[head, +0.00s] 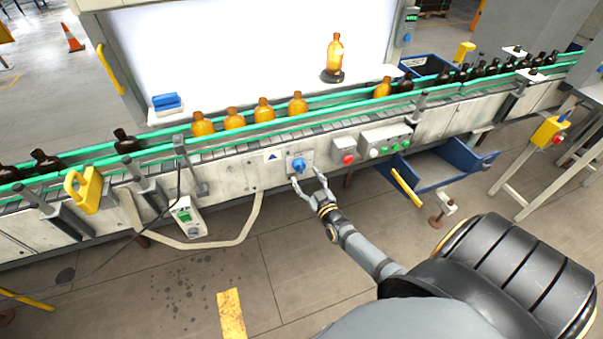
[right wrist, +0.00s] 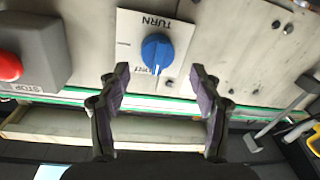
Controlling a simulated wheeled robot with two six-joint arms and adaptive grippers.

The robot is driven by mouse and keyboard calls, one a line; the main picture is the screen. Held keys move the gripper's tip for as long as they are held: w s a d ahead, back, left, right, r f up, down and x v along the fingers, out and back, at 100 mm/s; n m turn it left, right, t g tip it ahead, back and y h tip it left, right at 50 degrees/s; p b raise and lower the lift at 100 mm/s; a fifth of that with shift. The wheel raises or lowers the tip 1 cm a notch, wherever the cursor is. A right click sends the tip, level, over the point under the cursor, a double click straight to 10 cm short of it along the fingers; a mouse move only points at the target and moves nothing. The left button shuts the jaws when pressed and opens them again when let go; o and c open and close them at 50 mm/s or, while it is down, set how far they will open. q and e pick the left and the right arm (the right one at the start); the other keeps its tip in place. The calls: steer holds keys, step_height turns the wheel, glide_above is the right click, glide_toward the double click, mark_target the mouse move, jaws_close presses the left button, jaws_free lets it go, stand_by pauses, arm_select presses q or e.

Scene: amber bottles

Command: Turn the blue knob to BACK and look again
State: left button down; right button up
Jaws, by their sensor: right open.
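The blue knob (head: 299,165) sits on a pale plate on the front of the conveyor. In the right wrist view the knob (right wrist: 157,52) is round with a raised grip, and its plate (right wrist: 190,30) reads "TURN", upside down. My right gripper (head: 312,178) is open in front of the knob. In the right wrist view the fingers of my right gripper (right wrist: 159,75) stand apart on either side below the knob, not touching it. One amber bottle (head: 335,55) stands on a dark round stand before the bright white panel. My left gripper is not in view.
A grey box with a red stop button (head: 347,158) is beside the knob, with another button box (head: 385,140) further right. Amber and dark bottles line the green-railed conveyor (head: 220,143). A blue open drawer or bin (head: 440,172) juts out at right.

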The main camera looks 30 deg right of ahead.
mark_target(302, 170)
steer(key=w, duration=0.2)
steer(key=shift+w+d+f, duration=0.1)
steer(key=shift+w+d, duration=0.2)
steer(key=shift+w, duration=0.1)
steer(key=shift+w+d, duration=0.2)
steer(key=shift+w, duration=0.2)
steer(key=shift+a, duration=0.1)
steer(key=shift+c, duration=0.6)
steer(key=c, duration=1)
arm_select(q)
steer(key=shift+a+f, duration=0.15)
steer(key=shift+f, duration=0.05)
arm_select(e)
steer(key=shift+c, duration=0.2)
